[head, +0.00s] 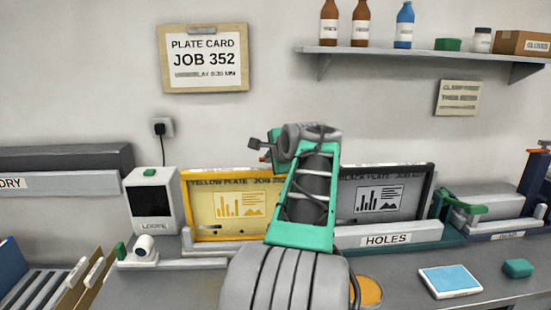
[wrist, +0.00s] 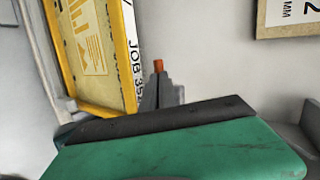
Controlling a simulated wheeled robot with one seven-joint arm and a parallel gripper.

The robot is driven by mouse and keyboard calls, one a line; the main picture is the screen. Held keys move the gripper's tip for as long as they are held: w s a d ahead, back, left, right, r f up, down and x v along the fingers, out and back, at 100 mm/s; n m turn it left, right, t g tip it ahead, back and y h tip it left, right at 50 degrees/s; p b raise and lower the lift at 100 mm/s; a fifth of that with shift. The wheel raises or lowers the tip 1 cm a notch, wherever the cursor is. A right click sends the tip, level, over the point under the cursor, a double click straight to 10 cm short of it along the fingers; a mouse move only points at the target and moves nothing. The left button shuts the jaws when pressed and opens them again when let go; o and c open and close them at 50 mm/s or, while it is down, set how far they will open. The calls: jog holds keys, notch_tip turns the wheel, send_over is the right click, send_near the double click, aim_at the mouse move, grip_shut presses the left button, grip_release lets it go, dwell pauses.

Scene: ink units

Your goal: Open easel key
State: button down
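The yellow plate (head: 235,205) stands upright in a yellow frame at the back of the bench, left of my arm. The dark black plate (head: 375,198) stands right of my arm. In the wrist view the yellow frame (wrist: 128,60) rises at the left. A small orange knob (wrist: 158,66) tops a grey post beside it; it may be the easel key, but I cannot be sure. My gripper's green body with a dark edge (wrist: 165,122) fills the lower wrist view. Its fingertips cannot be made out, and my arm hides the space between the plates in the head view.
A white rail marked HOLES (head: 388,235) lies before the black plate. A white boxy device (head: 152,202) stands left of the yellow plate. A blue tablet (head: 450,281) and green block (head: 517,268) lie at right. A shelf (head: 425,54) with bottles hangs above.

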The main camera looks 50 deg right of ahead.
jog(key=shift+a+f+b, duration=0.4)
jog(key=shift+a, duration=0.15)
jog(key=w+a+f+b+v, duration=0.1)
jog(key=a+v, duration=0.1)
jog(key=v, duration=1.1)
jog(key=w+a+f+n+y, duration=0.2)
jog(key=w+a+f+n, duration=0.15)
jog(key=a, duration=0.25)
jog(key=w+a+f+n+g+y+p, duration=0.1)
jog(key=w+a+f+n, duration=0.15)
jog(key=a+f, duration=0.35)
jog(key=w+a+f+n+y, duration=0.2)
jog(key=w+a+f+n, duration=0.15)
jog(key=a, duration=0.35)
jog(key=s+a+f+n+g+y, duration=0.1)
jog(key=s+a+f+n+g, duration=0.1)
jog(key=s+a+f+n, duration=0.3)
jog(key=s+a+f+n+g+p, duration=0.1)
jog(key=s+a+f+n+g, duration=0.2)
jog(key=s+a+f+n, duration=0.3)
jog(key=a+f+n, duration=0.4)
jog(key=a+f, duration=0.2)
jog(key=a, duration=0.2)
jog(key=shift+a+f+g+y, duration=0.25)
jog(key=shift+a+g+y, duration=0.05)
jog(key=shift+y, duration=0.1)
jog(key=shift+s, duration=0.1)
